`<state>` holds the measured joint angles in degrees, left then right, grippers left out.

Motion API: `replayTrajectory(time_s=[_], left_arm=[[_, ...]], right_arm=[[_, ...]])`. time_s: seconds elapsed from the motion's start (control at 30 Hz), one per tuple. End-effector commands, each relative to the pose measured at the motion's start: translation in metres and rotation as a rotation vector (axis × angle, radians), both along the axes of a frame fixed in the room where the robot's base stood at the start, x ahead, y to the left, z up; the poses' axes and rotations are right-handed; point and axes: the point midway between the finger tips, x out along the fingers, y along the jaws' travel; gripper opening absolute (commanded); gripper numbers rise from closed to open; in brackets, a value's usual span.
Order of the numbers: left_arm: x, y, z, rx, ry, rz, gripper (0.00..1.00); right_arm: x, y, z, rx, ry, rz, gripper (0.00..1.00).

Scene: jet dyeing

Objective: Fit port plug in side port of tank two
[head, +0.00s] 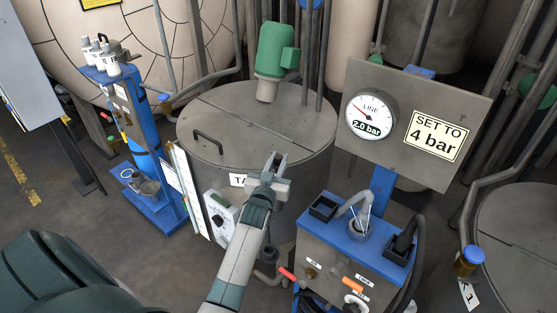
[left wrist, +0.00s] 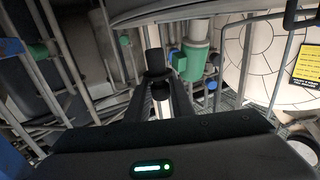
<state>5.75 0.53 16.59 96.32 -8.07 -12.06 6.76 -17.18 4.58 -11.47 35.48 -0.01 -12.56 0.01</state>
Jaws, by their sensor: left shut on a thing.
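My left gripper (head: 274,163) is in front of the upper wall of a grey lidded tank (head: 210,173). The tank's label (head: 238,180) reads "TA", with the rest hidden behind my arm, so I cannot read its number. In the left wrist view my left gripper (left wrist: 160,84) is shut on a small dark cylinder (left wrist: 154,60), which looks like the port plug. The plug is hard to make out in the head view. I cannot pick out a side port in either view. My right gripper is not in view.
A blue-topped cabinet (head: 342,232) with cups and hoses stands right of my arm. Above it is a gauge panel (head: 410,165) marked "SET TO 4 bar". A blue bottle rack (head: 160,205) stands left. A green motor (head: 275,50) rises behind the lid. Floor is open at left.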

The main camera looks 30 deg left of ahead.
Motion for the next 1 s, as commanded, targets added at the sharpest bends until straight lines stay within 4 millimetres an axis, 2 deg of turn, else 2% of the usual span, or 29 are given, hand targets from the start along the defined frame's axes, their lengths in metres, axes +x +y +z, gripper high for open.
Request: replayTrajectory(time_s=[0.23, 1.0], left_arm=[[0.000, 0.000, 0.001, -0.001, 0.000, 0.007, 0.00], [0.000, 0.000, -0.052, -0.001, 0.000, 0.007, 0.00]], right_arm=[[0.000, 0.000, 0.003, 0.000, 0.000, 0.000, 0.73], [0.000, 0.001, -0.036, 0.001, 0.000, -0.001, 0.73]])
